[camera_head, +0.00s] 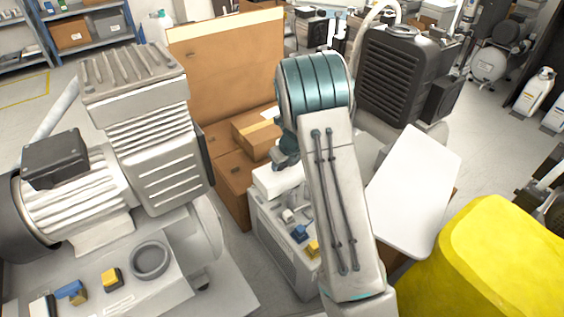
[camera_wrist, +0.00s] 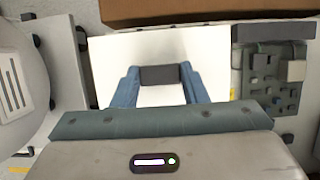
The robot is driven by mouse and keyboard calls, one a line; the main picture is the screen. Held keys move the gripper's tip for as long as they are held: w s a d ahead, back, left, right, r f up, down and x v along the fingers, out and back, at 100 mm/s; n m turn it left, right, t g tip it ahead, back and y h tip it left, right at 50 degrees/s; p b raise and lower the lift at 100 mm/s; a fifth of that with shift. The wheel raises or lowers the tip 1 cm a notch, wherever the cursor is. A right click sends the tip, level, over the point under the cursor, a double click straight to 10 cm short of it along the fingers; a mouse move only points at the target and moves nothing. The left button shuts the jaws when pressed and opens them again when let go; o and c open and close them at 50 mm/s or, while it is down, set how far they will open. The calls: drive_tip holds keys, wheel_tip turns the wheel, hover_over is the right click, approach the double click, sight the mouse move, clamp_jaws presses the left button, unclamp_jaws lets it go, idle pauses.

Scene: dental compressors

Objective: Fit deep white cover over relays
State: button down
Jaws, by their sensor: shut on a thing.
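The deep white cover (camera_head: 277,181) is at the back end of the grey cabinet (camera_head: 283,262), beneath my gripper (camera_head: 287,157). In the wrist view the cover (camera_wrist: 195,48) lies under the blue fingers of my gripper (camera_wrist: 160,78), which are shut on it. Small dark and grey relay-like parts (camera_wrist: 262,75) sit on a panel just right of the cover and are uncovered. I cannot tell whether the cover touches the cabinet top. My arm hides part of the cabinet in the head view.
White, blue (camera_head: 300,233) and yellow parts stand on the cabinet's nearer top. A large compressor (camera_head: 150,140) is on the left. Cardboard boxes (camera_head: 232,190) are behind. A white flat panel (camera_head: 415,190) and a yellow object (camera_head: 490,260) are on the right.

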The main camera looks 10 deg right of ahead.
sight(283, 170)
drive_tip(key=shift+f+b, duration=1.2)
drive_tip(key=shift+f, duration=0.85)
drive_tip(key=shift+f, duration=0.2)
drive_tip(key=shift+c, duration=2.3)
unclamp_jaws()
drive_tip(key=shift+r, duration=0.15)
wheel_tip(283, 170, up, 7)
drive_tip(key=p, duration=0.7)
drive_tip(key=shift+p, duration=0.35)
